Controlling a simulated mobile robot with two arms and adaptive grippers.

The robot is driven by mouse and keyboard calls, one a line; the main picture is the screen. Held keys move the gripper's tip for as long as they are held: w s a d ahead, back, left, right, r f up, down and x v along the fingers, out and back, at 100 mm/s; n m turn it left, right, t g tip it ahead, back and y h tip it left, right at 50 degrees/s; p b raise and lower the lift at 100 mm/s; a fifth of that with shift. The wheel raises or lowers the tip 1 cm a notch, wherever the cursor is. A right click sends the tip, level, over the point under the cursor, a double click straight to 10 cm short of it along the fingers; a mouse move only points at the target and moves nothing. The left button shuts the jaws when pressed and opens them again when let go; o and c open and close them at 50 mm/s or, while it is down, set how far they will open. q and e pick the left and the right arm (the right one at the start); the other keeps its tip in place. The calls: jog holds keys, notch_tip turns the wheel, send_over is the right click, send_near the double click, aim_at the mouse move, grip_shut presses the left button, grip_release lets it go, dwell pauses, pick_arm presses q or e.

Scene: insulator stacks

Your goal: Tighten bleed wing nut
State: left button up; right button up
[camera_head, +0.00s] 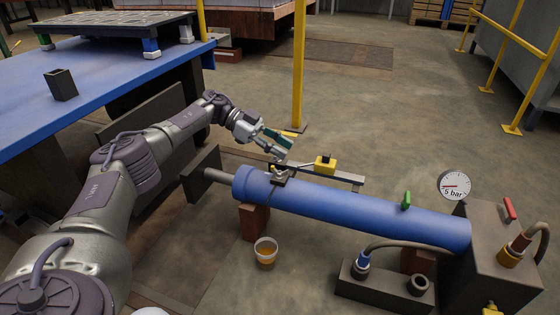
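A blue cylinder (350,210) lies across the floor area, with a grey rod (218,177) out of its left end. A small brass-coloured fitting (284,169) sits on top near that end; it may be the bleed wing nut, but it is too small to tell its shape. My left gripper (284,146), with teal finger pads, is just above and behind this fitting, apparently apart from it. Whether its fingers are open or shut is unclear. A clear cup (265,252) with amber liquid stands below the cylinder's left end. My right gripper is out of view.
A round gauge (454,186) marked 5 bar stands by a dark block (497,255) with a red lever (509,209). A green handle (406,200) tops the cylinder. A yellow block (325,165) sits on a bar behind. A yellow post (299,70) rises beyond my gripper.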

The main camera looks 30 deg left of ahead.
pick_arm(q)
jog(key=shift+r, duration=1.3)
